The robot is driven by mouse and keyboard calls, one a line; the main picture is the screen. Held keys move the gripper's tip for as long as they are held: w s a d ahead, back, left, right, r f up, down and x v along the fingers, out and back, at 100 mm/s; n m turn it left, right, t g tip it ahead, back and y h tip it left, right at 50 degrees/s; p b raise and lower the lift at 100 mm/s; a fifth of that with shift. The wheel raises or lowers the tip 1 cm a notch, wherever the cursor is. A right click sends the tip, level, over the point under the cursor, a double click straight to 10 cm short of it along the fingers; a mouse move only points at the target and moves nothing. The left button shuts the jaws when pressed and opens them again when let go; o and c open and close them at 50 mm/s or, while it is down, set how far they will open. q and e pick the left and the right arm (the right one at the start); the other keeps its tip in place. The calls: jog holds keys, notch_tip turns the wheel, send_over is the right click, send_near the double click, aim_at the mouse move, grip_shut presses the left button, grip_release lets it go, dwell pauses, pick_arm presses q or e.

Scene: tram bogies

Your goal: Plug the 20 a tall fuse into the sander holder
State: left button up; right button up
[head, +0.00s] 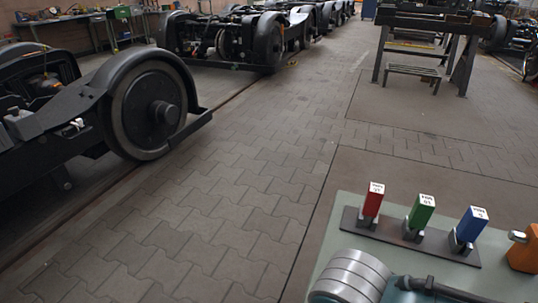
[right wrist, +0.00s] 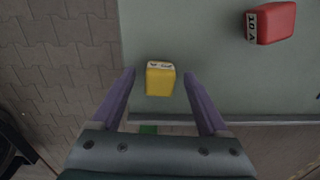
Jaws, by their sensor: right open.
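A yellow fuse (right wrist: 160,79) with a white label strip lies on the pale green bench top in the right wrist view; its marking is too small to read. My right gripper (right wrist: 158,88) is open, its purple fingers on either side of the yellow fuse with gaps to both. In the head view a dark plate (head: 383,236) carries red (head: 373,200), green (head: 421,212) and blue (head: 471,226) blocks with white tops, each in a grey base. I cannot read which is for the sander. My left gripper is not in view.
A red fuse (right wrist: 270,23) marked 10 A lies at the upper right of the right wrist view.

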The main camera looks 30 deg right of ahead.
dwell(0.3)
grip_shut()
dwell(0.5)
